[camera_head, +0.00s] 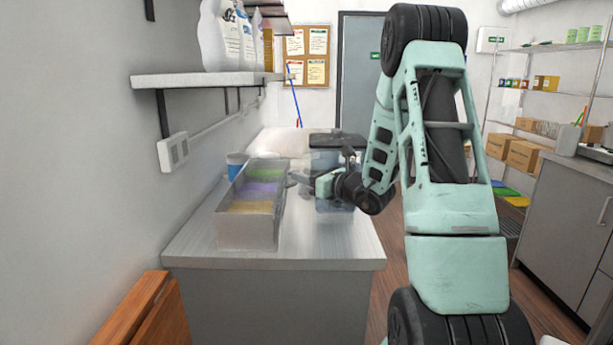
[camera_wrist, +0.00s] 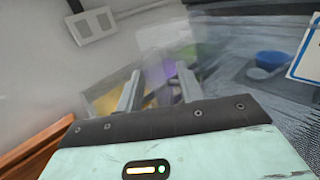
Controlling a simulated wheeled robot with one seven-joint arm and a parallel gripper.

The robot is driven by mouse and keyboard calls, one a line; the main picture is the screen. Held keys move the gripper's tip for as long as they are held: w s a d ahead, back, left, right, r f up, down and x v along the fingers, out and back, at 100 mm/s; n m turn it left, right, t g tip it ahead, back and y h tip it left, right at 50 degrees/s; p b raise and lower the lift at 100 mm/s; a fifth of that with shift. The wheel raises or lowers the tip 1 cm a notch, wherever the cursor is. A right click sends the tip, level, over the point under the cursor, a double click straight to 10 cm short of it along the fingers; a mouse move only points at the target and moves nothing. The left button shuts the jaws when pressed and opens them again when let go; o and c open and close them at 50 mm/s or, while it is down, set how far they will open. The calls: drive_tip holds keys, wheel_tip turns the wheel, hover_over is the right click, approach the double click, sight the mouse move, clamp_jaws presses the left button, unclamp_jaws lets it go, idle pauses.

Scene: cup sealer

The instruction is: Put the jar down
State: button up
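My gripper (camera_head: 305,181) is over the counter, just right of the long tray, pointing left toward it. In the wrist view its two fingers (camera_wrist: 158,88) stand apart, with blurred purple and yellow behind them. I see no clear object clamped between them. A clear, box-like container (camera_head: 335,203) stands on the counter behind and below my wrist, with a dark part (camera_head: 338,141) above it. My wrist hides part of it. I cannot tell for certain whether it is the jar. A faint see-through shape near the fingertips is too blurred to name.
The grey tray (camera_head: 247,232) holds green, purple and yellow contents. A blue container (camera_head: 236,160) stands behind it. The counter's front right (camera_head: 330,240) is bare. A wall shelf (camera_head: 205,80) with white bags overhangs the left. A wooden piece (camera_head: 150,310) stands at the lower left.

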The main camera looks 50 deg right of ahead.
drive_tip(key=shift+r, duration=0.1)
drive_tip(key=s+b, duration=0.3)
drive_tip(key=s, duration=0.9)
drive_tip(key=w+a+f+n+g+y, duration=0.15)
drive_tip(key=a+n+g+y, duration=0.55)
drive_tip(key=a, duration=0.9)
drive_tip(key=s+a+f+n+g+y, duration=0.15)
drive_tip(key=a+n+g+y, duration=0.35)
drive_tip(key=a+n, duration=0.7)
drive_tip(key=s+a+f+n+g+h, duration=0.3)
drive_tip(key=s+a+n+h, duration=0.2)
drive_tip(key=s+a+n, duration=0.3)
drive_tip(key=s+a+f+n+g+h, duration=0.3)
drive_tip(key=s+a+n+h, duration=0.3)
drive_tip(key=n, duration=1)
drive_tip(key=s+a, duration=0.2)
drive_tip(key=a, duration=0.2)
drive_tip(key=shift+s+a+f+n, duration=0.15)
drive_tip(key=shift+a+n, duration=0.15)
drive_tip(key=shift+a, duration=0.05)
